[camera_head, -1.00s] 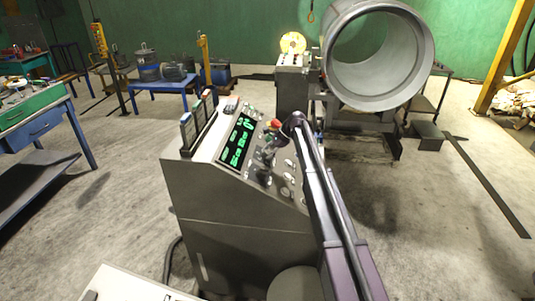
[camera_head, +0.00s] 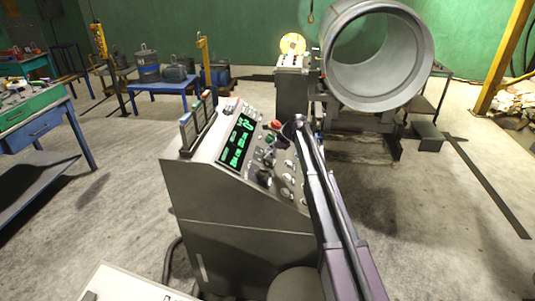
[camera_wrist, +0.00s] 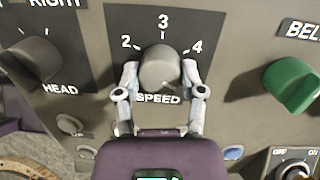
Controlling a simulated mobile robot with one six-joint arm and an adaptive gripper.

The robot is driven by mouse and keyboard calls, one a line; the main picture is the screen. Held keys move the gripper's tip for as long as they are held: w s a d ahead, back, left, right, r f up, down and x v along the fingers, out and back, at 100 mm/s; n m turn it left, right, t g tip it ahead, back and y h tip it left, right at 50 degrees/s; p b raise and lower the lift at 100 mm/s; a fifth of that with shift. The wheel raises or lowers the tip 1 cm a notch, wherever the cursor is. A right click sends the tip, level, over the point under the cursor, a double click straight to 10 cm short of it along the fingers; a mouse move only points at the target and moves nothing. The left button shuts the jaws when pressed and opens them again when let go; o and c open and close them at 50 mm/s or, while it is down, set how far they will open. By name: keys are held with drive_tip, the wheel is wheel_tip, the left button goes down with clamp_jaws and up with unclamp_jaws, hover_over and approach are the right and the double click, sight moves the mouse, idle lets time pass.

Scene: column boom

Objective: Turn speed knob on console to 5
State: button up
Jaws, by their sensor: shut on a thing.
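The grey speed knob (camera_wrist: 160,68) sits on a dark plate marked SPEED in the wrist view. The numbers 2, 3 and 4 show around it: 2 at upper left, 3 above, 4 at upper right. My gripper (camera_wrist: 159,72) is shut on the knob, one finger on its left side and one on its right. I cannot clearly tell where the knob points. No 1 or 5 shows. In the head view the console (camera_head: 235,225) stands in the middle, and my arm reaches over its right side to the sloped panel.
In the wrist view, the HEAD knob (camera_wrist: 38,60) is at left and a green BEL-labelled knob (camera_wrist: 291,84) at right. An OFF/ON switch (camera_wrist: 293,170) is at lower right. In the head view, a red button (camera_head: 275,124) and a green display (camera_head: 237,142) are on the console.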

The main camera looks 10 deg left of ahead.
drive_tip(key=o, duration=1.2)
drive_tip(key=shift+c, duration=0.2)
